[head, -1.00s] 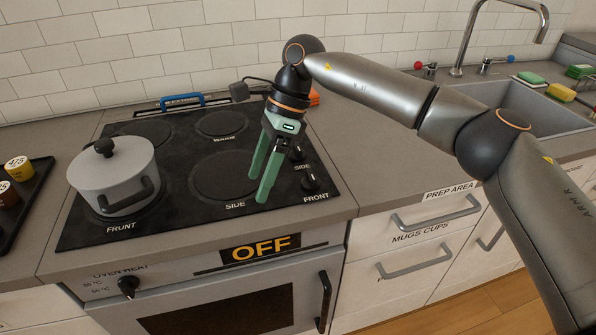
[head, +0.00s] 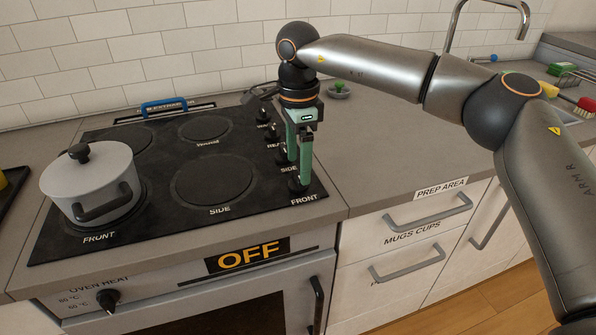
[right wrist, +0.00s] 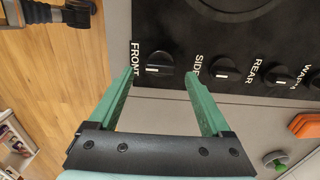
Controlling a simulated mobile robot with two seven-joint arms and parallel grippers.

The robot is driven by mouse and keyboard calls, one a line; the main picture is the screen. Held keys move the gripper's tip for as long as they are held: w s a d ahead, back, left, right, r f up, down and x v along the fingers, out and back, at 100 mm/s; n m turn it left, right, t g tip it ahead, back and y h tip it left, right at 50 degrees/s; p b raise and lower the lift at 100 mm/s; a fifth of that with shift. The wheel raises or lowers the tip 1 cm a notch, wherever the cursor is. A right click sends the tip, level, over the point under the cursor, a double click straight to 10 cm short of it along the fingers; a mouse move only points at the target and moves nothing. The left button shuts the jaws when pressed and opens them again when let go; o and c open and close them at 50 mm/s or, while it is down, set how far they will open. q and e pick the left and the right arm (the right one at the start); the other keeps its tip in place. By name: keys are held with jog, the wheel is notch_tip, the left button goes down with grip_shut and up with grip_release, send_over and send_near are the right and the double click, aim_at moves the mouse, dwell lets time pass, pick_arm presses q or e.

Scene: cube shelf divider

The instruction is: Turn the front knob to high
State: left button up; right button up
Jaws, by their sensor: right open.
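The front knob (right wrist: 159,63) is a black round knob with a light line, at the FRONT label on the cooktop's edge. In the head view the knob (head: 298,187) sits at the front right corner, partly hidden by the fingers. My right gripper (head: 299,176) points down over it with green fingers. In the right wrist view its fingertips (right wrist: 159,77) are apart, one on either side of the knob. I cannot tell whether they touch it. My left gripper is not in view.
The side knob (right wrist: 223,71) is close beside one fingertip, with the rear knob (right wrist: 278,76) beyond. A grey lidded pot (head: 92,185) stands on the front left burner. The display (head: 247,255) reads OFF.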

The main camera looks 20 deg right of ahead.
aim_at(298, 181)
notch_tip(298, 181, down, 2)
jog(key=shift+f, duration=0.25)
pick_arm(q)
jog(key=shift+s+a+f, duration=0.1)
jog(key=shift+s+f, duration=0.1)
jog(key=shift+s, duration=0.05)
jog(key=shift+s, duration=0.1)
pick_arm(e)
jog(key=shift+c, duration=0.4)
jog(key=c, duration=0.6)
grip_shut()
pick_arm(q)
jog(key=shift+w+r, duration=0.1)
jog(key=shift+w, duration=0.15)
